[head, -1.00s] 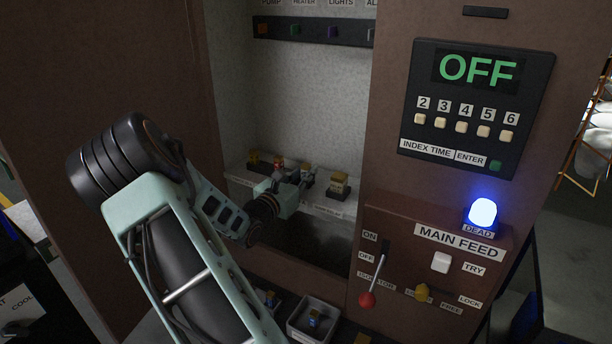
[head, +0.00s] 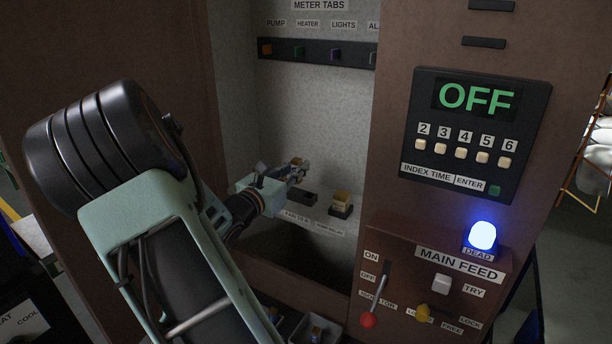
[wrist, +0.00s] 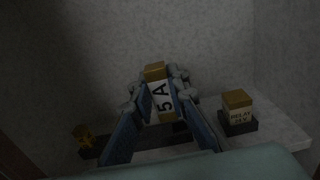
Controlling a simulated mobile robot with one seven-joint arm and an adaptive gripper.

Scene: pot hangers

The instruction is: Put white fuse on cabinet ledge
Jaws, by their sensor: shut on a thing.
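My gripper (head: 300,170) is shut on a white fuse (wrist: 160,100) marked "5 A", with brass-coloured ends. The wrist view shows the fuse upright between both fingers of the gripper (wrist: 160,92). In the head view the fuse is small, and the gripper's fingers partly cover it. The gripper is inside the cabinet recess, above the pale ledge (head: 322,226). A dark, empty-looking holder (head: 303,197) sits on the ledge below the gripper.
A brass-topped relay block (head: 341,203) stands on the ledge to the right, also in the wrist view (wrist: 238,110). A small brass piece (wrist: 83,135) is at left. A dark opening lies before the ledge. The isolator lever (head: 376,293) is at lower right.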

